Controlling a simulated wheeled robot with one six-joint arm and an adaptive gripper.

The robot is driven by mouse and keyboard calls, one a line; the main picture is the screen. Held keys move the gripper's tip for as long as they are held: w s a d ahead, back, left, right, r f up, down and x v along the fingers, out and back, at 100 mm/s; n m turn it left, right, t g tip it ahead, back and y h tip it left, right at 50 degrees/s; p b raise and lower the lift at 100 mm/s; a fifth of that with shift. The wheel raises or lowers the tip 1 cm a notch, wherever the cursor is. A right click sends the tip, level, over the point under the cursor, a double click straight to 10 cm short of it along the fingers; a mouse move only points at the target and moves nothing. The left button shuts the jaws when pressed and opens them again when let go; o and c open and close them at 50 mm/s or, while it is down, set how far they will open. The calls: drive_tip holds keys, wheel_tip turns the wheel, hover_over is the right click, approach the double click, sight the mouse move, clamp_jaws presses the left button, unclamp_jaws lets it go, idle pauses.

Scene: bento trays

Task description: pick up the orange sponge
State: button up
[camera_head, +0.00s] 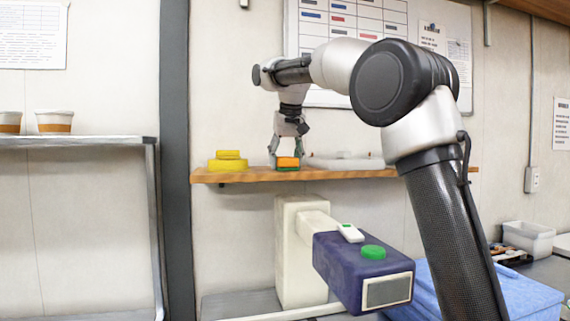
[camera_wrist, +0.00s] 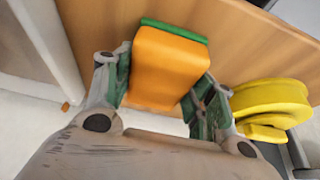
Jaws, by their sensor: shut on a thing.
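The orange sponge (camera_head: 288,162) has a green layer along its bottom and is at the wooden shelf's (camera_head: 250,176) top, near its front edge. In the wrist view the sponge (camera_wrist: 168,66) shows its orange face with a green strip along the far edge. My gripper (camera_head: 287,159) points down from above, with one finger on each side of the sponge. Its fingers are shut on the sponge. I cannot tell whether any gap lies between the sponge and the shelf.
A yellow stacked object (camera_head: 228,164) stands just left of the sponge on the shelf; it also shows at the right of the wrist view (camera_wrist: 268,98). A low white tray (camera_head: 345,163) lies to the right. A whiteboard (camera_head: 345,25) hangs on the wall behind.

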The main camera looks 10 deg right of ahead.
wheel_tip(320, 180, up, 10)
idle(0.6)
drive_tip(key=o, duration=0.3)
drive_tip(key=c, duration=0.4)
